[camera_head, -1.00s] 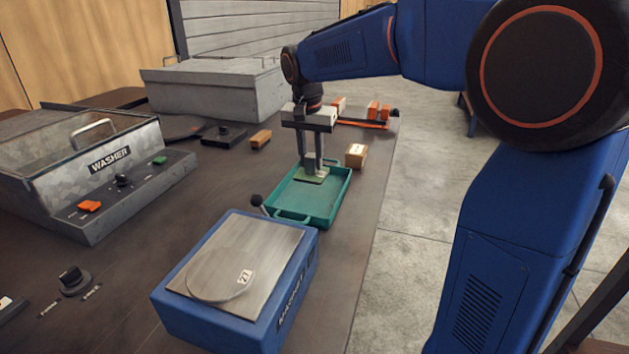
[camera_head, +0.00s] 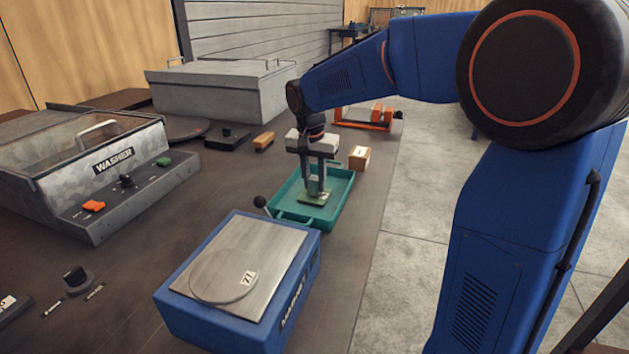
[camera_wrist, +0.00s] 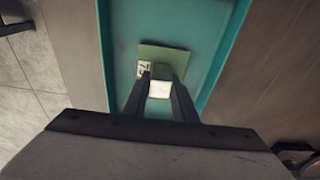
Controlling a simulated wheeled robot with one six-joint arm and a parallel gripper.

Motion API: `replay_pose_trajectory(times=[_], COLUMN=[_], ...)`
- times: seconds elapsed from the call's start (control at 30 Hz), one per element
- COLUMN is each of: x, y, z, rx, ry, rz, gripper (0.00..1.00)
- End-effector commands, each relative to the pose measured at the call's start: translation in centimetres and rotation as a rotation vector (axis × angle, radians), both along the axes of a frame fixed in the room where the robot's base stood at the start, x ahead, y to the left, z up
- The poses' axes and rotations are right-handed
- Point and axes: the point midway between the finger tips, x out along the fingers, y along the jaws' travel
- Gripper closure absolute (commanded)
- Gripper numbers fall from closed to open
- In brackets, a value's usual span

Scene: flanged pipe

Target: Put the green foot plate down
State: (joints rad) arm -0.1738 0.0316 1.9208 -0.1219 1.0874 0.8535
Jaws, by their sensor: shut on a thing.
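The green foot plate (camera_head: 315,197) is a small flat plate with a raised block on top. It is at the green tray (camera_head: 339,207), inside its outline, in the head view. My gripper (camera_head: 316,190) points straight down and is shut on the plate's block. In the wrist view the plate (camera_wrist: 172,56) shows between and beyond my fingertips (camera_wrist: 160,84), with a white label at its left edge. The tray floor (camera_wrist: 175,22) lies below it. I cannot tell whether the plate touches the floor.
A blue box with a metal top and round disc (camera_head: 245,262) stands in front of the tray. A small cardboard box (camera_head: 359,158) is behind its right corner. A black-knobbed lever (camera_head: 261,202) is at its left. The washer (camera_head: 92,180) is far left.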

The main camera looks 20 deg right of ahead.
Motion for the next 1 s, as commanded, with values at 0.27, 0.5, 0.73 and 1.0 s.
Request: replay_pose_trajectory(times=[0.27, 0.5, 0.73, 1.0], x=[0.0, 0.0, -0.3, -0.9], y=[0.0, 0.0, 0.3, 0.8], z=[-0.1, 0.2, 3.2, 8.4], rx=[0.0, 0.001, 0.0, 0.001], ry=[0.0, -0.001, -0.003, -0.003], rz=[0.0, 0.0, 0.0, 0.0], gripper=[0.56, 0.56, 0.56, 0.56])
